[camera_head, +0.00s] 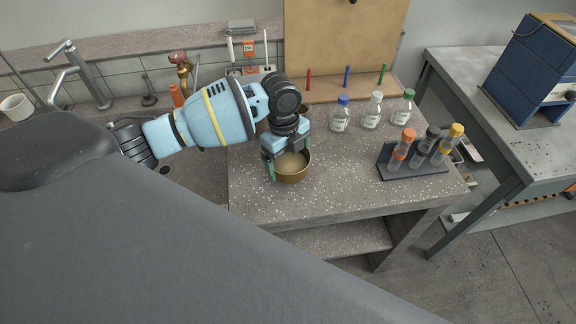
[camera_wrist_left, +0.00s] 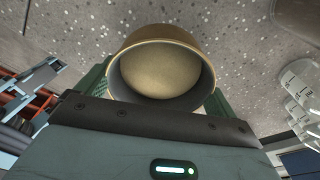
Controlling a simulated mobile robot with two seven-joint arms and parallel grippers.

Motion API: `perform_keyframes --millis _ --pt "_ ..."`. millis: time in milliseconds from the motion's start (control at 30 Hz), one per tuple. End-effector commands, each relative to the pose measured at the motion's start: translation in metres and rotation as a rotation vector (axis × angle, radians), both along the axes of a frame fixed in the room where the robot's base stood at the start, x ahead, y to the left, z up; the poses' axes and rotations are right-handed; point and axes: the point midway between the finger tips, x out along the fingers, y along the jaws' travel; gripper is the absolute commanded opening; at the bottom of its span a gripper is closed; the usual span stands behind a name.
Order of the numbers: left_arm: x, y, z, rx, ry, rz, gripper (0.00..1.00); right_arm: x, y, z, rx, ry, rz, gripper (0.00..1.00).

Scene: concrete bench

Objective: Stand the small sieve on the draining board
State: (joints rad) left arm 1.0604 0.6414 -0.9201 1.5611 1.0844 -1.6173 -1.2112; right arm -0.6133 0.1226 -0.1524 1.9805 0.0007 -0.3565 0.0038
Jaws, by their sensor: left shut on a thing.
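The small sieve (camera_head: 293,170) is a round brass-coloured cup, seen at the front left of the speckled concrete bench. My left gripper (camera_head: 285,160) is shut on the sieve, with its fingers at the rim. In the left wrist view the sieve (camera_wrist_left: 160,68) shows its round face between the green fingers, against the speckled bench top. I cannot tell whether the sieve touches the bench. I cannot make out a distinct draining board; my arm covers much of the sink side at the left. My right gripper is not in view.
A rack with several capped tubes (camera_head: 414,160) stands on the right. Three capped bottles (camera_head: 371,112) stand behind it. A brownish round thing (camera_wrist_left: 298,18) is at the wrist view's upper right. Taps (camera_head: 80,72) are at the left. The bench's front middle is clear.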

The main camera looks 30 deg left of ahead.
Motion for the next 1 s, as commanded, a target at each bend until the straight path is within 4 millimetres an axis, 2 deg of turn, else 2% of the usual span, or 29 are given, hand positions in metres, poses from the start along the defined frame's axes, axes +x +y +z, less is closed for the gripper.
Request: perform_keyframes --millis 33,100,200,600,633,667,867,1000 --pt "-0.003 0.001 -0.011 0.004 0.008 0.001 0.59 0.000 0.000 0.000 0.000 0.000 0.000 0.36" --pt "-0.002 0.001 -0.021 0.003 0.006 0.000 0.59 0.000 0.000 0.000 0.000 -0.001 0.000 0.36" --pt "-0.002 0.001 -0.030 0.003 0.004 0.000 0.59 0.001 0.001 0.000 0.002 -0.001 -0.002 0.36" --pt "-0.002 0.001 -0.034 0.003 0.004 0.000 0.59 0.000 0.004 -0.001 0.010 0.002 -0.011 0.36" --pt "-0.002 0.001 -0.034 0.003 0.004 0.000 0.97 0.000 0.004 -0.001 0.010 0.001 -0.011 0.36" --pt "-0.002 0.001 -0.034 0.003 0.004 0.000 1.00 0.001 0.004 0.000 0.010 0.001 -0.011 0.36" --pt "-0.002 0.001 -0.033 0.004 0.004 -0.001 1.00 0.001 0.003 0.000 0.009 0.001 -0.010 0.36" --pt "-0.001 0.001 -0.026 0.003 0.002 0.000 1.00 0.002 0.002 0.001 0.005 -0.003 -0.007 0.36"
